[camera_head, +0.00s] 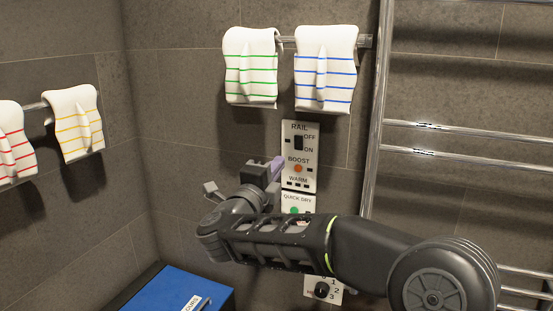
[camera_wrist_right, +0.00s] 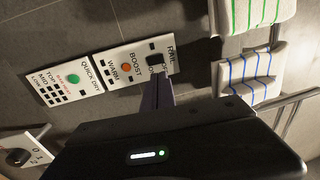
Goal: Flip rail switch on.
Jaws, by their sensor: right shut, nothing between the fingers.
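The rail switch (camera_head: 298,142) is a small black rocker on a white wall panel (camera_head: 289,182), beside the printed words OFF and ON. Its on or off position is too small to tell. The switch also shows in the right wrist view (camera_wrist_right: 154,59). My right gripper (camera_head: 277,166) is shut and empty, its purplish fingertips at the left edge of the panel, slightly below the switch in the head view. In the right wrist view the fingers (camera_wrist_right: 157,88) point at the switch and end close to it; I cannot tell whether they touch. My left gripper is not in view.
An orange BOOST button (camera_head: 298,168) sits under the switch, with a green QUICK DRY button (camera_head: 294,211) lower down. A dial (camera_head: 321,289) is below my right arm. Striped towels (camera_head: 251,68) hang above. A chrome towel rail (camera_head: 376,120) stands right; a blue box (camera_head: 178,290) is lower left.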

